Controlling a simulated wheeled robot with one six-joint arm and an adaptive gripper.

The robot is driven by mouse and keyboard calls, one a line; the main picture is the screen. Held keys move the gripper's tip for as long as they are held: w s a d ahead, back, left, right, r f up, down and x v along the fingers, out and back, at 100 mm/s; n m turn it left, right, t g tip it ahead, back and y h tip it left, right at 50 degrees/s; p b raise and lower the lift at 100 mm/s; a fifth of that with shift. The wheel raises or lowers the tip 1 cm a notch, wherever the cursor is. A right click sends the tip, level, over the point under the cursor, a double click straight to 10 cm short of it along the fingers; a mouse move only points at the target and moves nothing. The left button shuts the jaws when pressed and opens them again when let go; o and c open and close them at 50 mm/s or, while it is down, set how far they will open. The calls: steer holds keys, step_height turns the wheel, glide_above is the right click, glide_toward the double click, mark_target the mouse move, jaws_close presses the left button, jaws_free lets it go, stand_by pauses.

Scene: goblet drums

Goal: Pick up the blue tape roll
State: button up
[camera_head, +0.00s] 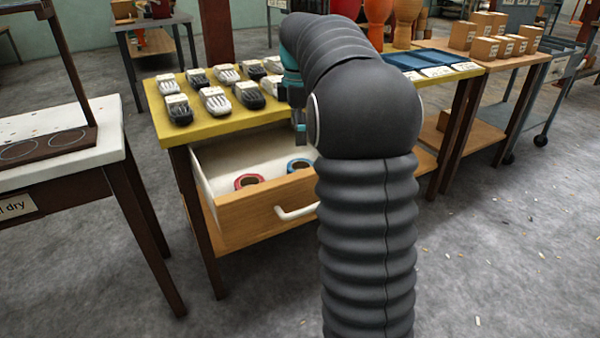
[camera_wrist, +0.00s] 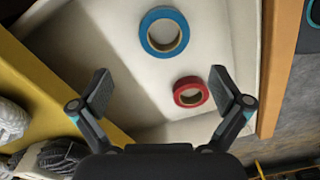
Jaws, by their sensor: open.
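The blue tape roll (camera_wrist: 147,19) lies flat in the open white-lined drawer (camera_wrist: 216,40), beyond my fingertips in the wrist view. In the head view the blue tape roll (camera_head: 291,163) shows in part, beside my arm, which hides the rest. A red tape roll (camera_wrist: 203,93) lies near it, closer to my gripper; it also shows in the head view (camera_head: 249,181). My gripper (camera_wrist: 160,92) is open and empty, with its two fingers spread wide above the drawer. In the head view my gripper (camera_head: 299,122) is mostly hidden behind my arm.
The drawer's wooden front (camera_head: 265,213) has a white handle (camera_head: 296,212). The yellow tabletop (camera_head: 205,131) overhangs the drawer's back and bears several bundled rope packs (camera_head: 215,100). A white-topped table (camera_head: 100,150) stands at left. The floor in front of the drawer is clear.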

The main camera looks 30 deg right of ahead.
mark_target(301, 163)
step_height(301, 163, down, 4)
steer(key=shift+r, duration=0.1)
steer(key=shift+s+d+f+b, duration=0.15)
steer(key=shift+f+b, duration=0.1)
steer(key=shift+f, duration=0.65)
steer(key=shift+s+a+f+b, duration=0.1)
steer(key=shift+f+b, duration=0.15)
steer(key=shift+f, duration=0.6)
steer(key=shift+s+d+f+b, duration=0.15)
steer(key=shift+f+b, duration=0.1)
steer(key=shift+f, duration=0.65)
steer(key=c, duration=1.2)
